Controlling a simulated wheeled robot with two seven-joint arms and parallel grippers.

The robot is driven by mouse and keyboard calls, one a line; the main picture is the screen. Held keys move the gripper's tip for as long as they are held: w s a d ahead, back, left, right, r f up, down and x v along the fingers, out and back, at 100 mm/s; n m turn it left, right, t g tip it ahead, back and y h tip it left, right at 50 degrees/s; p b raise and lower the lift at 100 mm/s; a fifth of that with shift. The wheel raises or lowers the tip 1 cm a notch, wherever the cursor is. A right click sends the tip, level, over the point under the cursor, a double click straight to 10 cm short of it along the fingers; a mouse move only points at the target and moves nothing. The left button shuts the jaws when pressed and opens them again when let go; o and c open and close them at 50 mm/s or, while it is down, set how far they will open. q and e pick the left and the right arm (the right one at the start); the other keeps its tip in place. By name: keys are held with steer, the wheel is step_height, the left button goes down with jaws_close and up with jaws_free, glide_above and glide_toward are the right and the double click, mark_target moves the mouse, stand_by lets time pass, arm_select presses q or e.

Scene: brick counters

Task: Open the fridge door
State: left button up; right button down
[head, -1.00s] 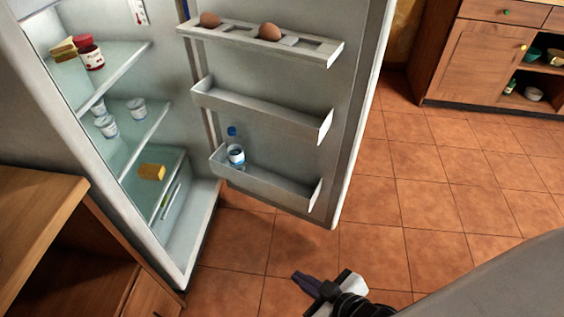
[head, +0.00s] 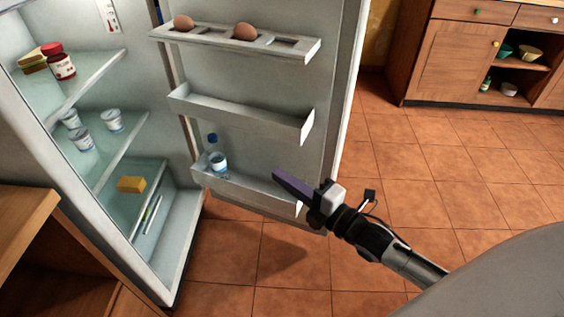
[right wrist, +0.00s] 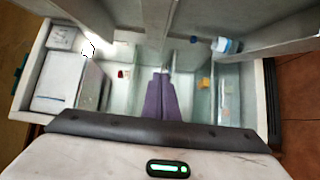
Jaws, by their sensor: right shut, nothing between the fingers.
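The fridge (head: 185,235) stands at the left of the head view with its inside showing. Its door (head: 245,105) is swung wide open, with the shelved inner side facing me. My right gripper (head: 277,174) is shut and empty, and in the picture its fingertips overlap the lowest door shelf; I cannot tell whether they touch it. In the right wrist view the purple fingers (right wrist: 161,80) are together and point toward the fridge interior (right wrist: 140,55). My left gripper is not in view.
Eggs (head: 245,31) sit in the top door rack and a water bottle (head: 217,158) stands in the lowest one. Jars, cups and a yellow block (head: 131,184) are on the fridge shelves. A wooden counter (head: 25,215) is at left, a cabinet (head: 455,60) at back right. Tiled floor (head: 440,190) is clear.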

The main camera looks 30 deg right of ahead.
arm_select(q)
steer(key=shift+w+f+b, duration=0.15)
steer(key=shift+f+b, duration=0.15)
steer(key=shift+b, duration=0.05)
arm_select(e)
steer(key=w, duration=0.1)
steer(key=w+d, duration=0.1)
steer(key=w, duration=0.1)
steer(key=w+d, duration=0.1)
steer(key=w, duration=0.1)
steer(key=shift+w+d, duration=0.15)
steer(key=shift+w, duration=0.05)
